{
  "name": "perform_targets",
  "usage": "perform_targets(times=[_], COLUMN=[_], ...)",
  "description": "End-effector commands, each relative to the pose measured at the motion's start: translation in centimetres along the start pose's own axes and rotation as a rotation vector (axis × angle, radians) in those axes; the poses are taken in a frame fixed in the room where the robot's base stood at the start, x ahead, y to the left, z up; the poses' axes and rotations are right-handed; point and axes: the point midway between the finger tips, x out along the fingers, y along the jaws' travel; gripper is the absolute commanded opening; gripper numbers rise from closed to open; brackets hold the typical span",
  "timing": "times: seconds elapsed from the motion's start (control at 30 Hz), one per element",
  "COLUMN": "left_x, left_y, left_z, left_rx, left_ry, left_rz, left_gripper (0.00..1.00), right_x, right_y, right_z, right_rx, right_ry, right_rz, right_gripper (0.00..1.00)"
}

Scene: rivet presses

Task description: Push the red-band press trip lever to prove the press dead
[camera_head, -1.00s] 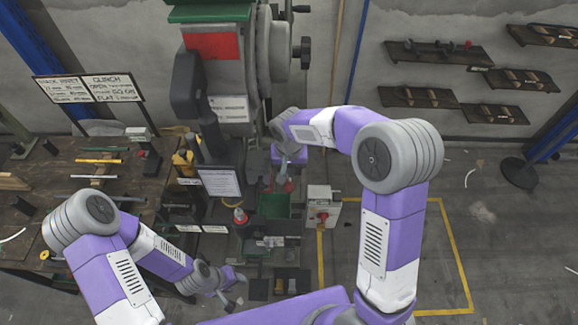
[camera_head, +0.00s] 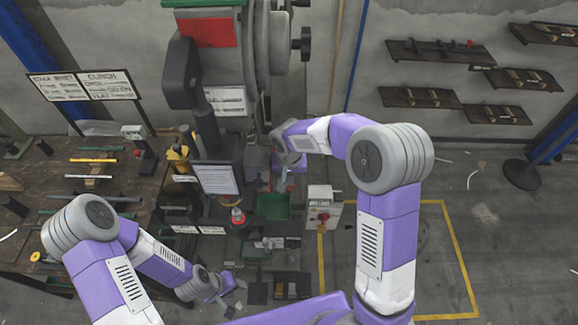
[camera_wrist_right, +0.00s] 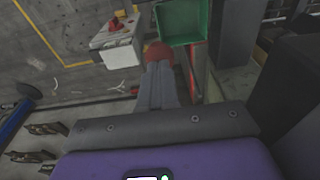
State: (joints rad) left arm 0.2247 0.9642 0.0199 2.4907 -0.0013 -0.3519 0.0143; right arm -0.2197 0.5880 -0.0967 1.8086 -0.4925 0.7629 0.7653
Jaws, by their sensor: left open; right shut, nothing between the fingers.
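The press (camera_head: 222,100) stands at the back centre and bears a red band (camera_head: 208,33) near its top. In the right wrist view a round red knob (camera_wrist_right: 160,52), apparently the trip lever's end, shows just past my right gripper's (camera_wrist_right: 161,68) fingertips. The fingers are shut and empty, pointing at the knob; I cannot tell whether they touch it. The lever's shaft is hidden. In the head view my right gripper (camera_head: 287,172) is beside the press's right side. My left gripper (camera_head: 230,293) is open, low at the front, away from the press.
A green tray (camera_head: 272,206) and a pale box with a red button (camera_head: 323,216) are close to my right gripper. A sign panel (camera_head: 217,180) stands before the press. A tool-covered bench (camera_head: 70,180) is at left.

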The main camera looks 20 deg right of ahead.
Motion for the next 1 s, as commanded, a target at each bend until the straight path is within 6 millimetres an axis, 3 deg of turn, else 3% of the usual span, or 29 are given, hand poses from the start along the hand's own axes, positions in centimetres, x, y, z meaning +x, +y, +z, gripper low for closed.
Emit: perform_targets(times=[0.2, 0.57, 1.0], left_x=[1.5, 1.5, 3.0], left_y=[-0.6, -0.6, -1.1], left_z=[-0.1, -0.1, -0.1], left_rx=[0.0, 0.0, 0.0], left_ry=[0.0, 0.0, 0.0], left_rz=[0.0, 0.0, 0.0], left_gripper=[0.43, 0.43, 0.43], right_x=[1.6, 1.6, 3.4], right_y=[0.0, 0.0, 0.0], right_z=[0.4, 0.4, 0.8], right_rx=[0.0, 0.0, 0.0], right_ry=[0.0, -0.001, -0.002], right_rz=[0.0, 0.0, 0.001], right_gripper=[0.0, 0.0, 0.0])
